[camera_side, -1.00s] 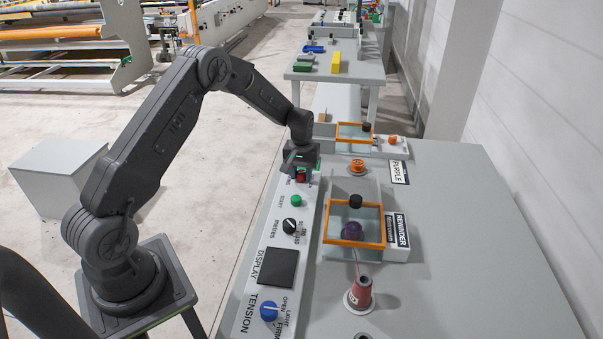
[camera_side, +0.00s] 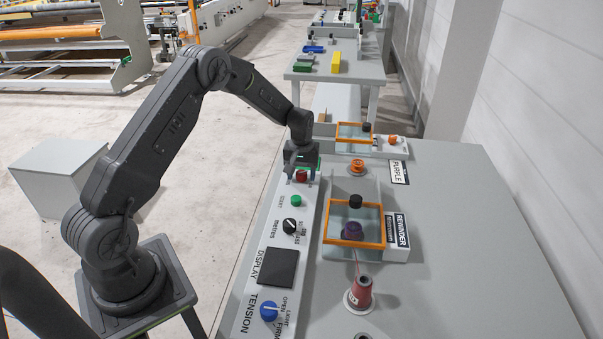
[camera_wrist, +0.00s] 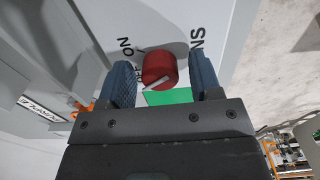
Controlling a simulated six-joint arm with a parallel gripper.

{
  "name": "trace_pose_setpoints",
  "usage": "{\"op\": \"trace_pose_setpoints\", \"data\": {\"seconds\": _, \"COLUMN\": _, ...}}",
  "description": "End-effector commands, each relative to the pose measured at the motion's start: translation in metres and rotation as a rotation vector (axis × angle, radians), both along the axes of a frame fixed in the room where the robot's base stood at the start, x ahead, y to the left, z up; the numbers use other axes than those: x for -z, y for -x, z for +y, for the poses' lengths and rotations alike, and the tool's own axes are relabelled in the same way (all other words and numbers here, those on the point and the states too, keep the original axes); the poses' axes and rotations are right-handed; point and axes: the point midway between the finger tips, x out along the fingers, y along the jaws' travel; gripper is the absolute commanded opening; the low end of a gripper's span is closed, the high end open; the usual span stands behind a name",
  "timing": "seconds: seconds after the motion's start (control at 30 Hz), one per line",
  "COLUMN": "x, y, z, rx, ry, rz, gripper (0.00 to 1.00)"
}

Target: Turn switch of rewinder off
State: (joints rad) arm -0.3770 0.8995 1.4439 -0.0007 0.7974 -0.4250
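The red rotary switch (camera_wrist: 158,70) with a white pointer line is on the pale panel in the wrist view, beside "ON" and partly hidden "OFF" lettering. Its pointer slants towards the lower left of that view. My gripper (camera_wrist: 162,78) is open, with one blue-grey finger on each side of the switch and a small gap visible on both sides. In the side view my gripper (camera_side: 301,170) is low over the far end of the control panel, and the red switch (camera_side: 301,176) shows just below it. The rewinder (camera_side: 397,231) stands right of the panel.
Along the panel (camera_side: 240,325) are a green start button (camera_side: 296,201), a black metres knob (camera_side: 290,226), a dark display (camera_side: 277,266) and a blue tension knob (camera_side: 268,311). An orange-framed clear cover (camera_side: 383,228) and a thread cone (camera_side: 360,292) stand to the right.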

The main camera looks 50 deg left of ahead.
Motion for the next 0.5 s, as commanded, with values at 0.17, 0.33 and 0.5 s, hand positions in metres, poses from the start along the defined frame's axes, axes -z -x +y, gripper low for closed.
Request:
{"op": "trace_pose_setpoints", "data": {"seconds": 0.17, "x": 0.0, "y": 0.0, "z": 0.0, "rx": 0.001, "ry": -0.001, "rz": 0.001, "gripper": 0.61}}
{"op": "trace_pose_setpoints", "data": {"seconds": 0.33, "x": -0.004, "y": 0.0, "z": 0.0, "rx": 0.002, "ry": -0.001, "rz": -0.001, "gripper": 0.61}}
{"op": "trace_pose_setpoints", "data": {"seconds": 0.5, "x": -0.029, "y": -0.001, "z": 0.0, "rx": 0.002, "ry": -0.001, "rz": -0.004, "gripper": 0.61}}
